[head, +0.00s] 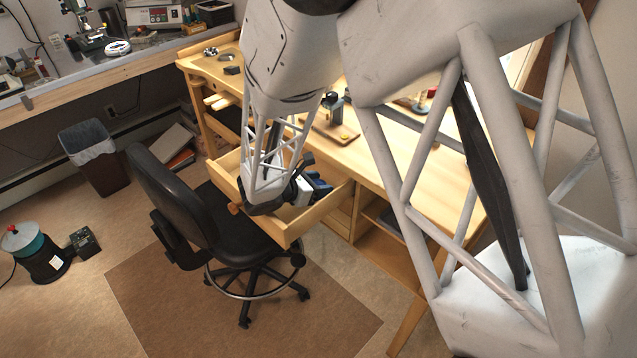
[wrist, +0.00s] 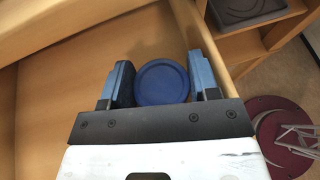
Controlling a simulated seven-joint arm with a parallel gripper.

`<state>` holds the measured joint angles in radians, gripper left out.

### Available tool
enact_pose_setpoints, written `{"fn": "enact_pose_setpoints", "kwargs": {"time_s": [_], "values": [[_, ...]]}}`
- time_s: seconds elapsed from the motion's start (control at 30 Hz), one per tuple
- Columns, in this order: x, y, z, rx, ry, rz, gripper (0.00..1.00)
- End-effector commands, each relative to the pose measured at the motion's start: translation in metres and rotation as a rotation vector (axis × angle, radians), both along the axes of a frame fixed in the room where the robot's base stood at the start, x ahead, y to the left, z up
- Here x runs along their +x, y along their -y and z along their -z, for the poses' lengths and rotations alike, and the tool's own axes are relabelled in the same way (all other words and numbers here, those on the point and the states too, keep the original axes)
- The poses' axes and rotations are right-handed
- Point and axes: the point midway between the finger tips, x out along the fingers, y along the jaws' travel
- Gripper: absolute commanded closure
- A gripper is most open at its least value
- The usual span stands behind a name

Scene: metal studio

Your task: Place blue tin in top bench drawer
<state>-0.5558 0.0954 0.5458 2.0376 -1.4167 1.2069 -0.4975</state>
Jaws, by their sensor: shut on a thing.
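The blue tin (wrist: 162,82) is round and dark blue, seen from above in the wrist view. My gripper (wrist: 161,84) is shut on it, with one finger on each side. The open top bench drawer (wrist: 60,110) lies under and around the gripper, and the tin is over its right part, near the right side wall. I cannot tell whether the tin touches the drawer floor. In the head view the drawer (head: 318,213) is pulled out from the wooden bench (head: 410,160), with my gripper (head: 318,186) at it. The tin is hard to make out there.
A black office chair (head: 245,215) stands close in front of the drawer. An open shelf with a dark case (wrist: 240,10) is to the drawer's right in the wrist view. Small tools and a yellow-topped item (head: 344,137) sit on the bench top. A bin (head: 95,160) stands at left.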

Motion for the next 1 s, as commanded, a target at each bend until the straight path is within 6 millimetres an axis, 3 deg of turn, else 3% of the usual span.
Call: {"fn": "enact_pose_setpoints", "kwargs": {"time_s": [0.23, 0.27, 0.3, 0.67, 1.0], "values": [[0.000, 0.000, 0.003, 0.000, 0.000, 0.000, 0.68], [0.000, 0.000, 0.003, 0.000, 0.000, 0.000, 0.40], [0.000, 0.000, 0.003, 0.000, 0.000, 0.000, 0.34], [0.000, 0.000, 0.001, 0.000, 0.000, 0.000, 0.34], [-0.005, -0.009, -0.014, 0.001, 0.000, -0.002, 0.34]]}}
